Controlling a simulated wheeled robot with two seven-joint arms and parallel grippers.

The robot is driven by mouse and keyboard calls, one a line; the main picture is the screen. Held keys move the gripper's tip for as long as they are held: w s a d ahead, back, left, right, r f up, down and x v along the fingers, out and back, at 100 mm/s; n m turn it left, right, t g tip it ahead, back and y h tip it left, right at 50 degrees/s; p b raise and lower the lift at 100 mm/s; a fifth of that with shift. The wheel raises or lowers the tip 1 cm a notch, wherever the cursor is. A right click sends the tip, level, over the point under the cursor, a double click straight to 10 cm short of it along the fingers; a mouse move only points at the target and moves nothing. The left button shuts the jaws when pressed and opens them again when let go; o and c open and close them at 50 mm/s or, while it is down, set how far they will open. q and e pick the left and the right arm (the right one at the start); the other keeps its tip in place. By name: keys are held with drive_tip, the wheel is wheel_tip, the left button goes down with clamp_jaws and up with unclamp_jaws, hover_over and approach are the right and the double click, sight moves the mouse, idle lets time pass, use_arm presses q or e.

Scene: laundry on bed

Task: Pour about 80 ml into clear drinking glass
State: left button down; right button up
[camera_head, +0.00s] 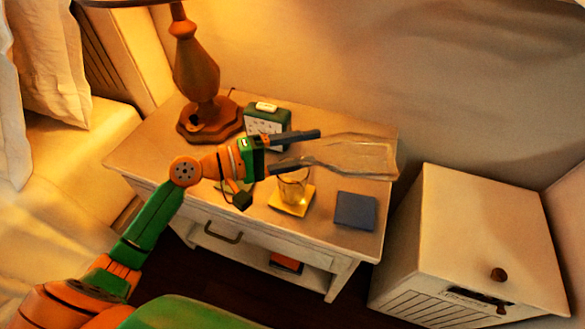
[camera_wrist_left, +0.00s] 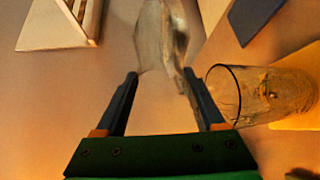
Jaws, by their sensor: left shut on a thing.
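My left gripper (camera_head: 315,147) is shut on a clear carafe (camera_head: 355,155), held above the nightstand. The carafe lies nearly level, its narrow end at the fingers and its wide end to the right. In the left wrist view the carafe (camera_wrist_left: 163,35) shows between and beyond the fingertips (camera_wrist_left: 160,74). The clear drinking glass (camera_head: 292,188) stands upright on a yellow coaster (camera_head: 289,208), just below the carafe's narrow end in the head view. In the wrist view the glass (camera_wrist_left: 268,95) is beside the right finger. I cannot tell the liquid levels. My right gripper is not in view.
The nightstand (camera_head: 145,150) also bears a wooden lamp (camera_head: 197,75), a green clock (camera_head: 266,120) behind my gripper and a dark blue coaster (camera_head: 355,210) right of the glass. A white cabinet (camera_head: 480,215) stands to the right. The bed (camera_head: 60,170) is at left.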

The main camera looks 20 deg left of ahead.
sight(323, 144)
use_arm(q)
drive_tip(key=shift+w+d, duration=0.2)
drive_tip(key=shift+d, duration=0.5)
drive_tip(key=shift+d+b, duration=0.1)
drive_tip(key=shift+b, duration=0.25)
idle(0.5)
drive_tip(key=r+p, duration=0.1)
drive_tip(key=p, duration=0.2)
drive_tip(key=d+r+y+p, duration=0.1)
drive_tip(key=p, duration=0.2)
drive_tip(key=d+r+m+g+p, duration=0.1)
drive_tip(key=p, duration=0.1)
drive_tip(key=shift+w+r+y+p, duration=0.15)
drive_tip(key=shift+y+p, duration=0.25)
drive_tip(key=shift+d+f+g+y+p, duration=0.2)
drive_tip(key=shift+f+g+y+p, duration=0.1)
drive_tip(key=shift+f+p, duration=0.45)
drive_tip(key=shift+f, duration=0.1)
drive_tip(key=shift+r+m+y+p, duration=0.2)
drive_tip(key=shift+m+y+p, duration=0.1)
drive_tip(key=shift+p, duration=0.7)
drive_tip(key=shift+f, duration=0.35)
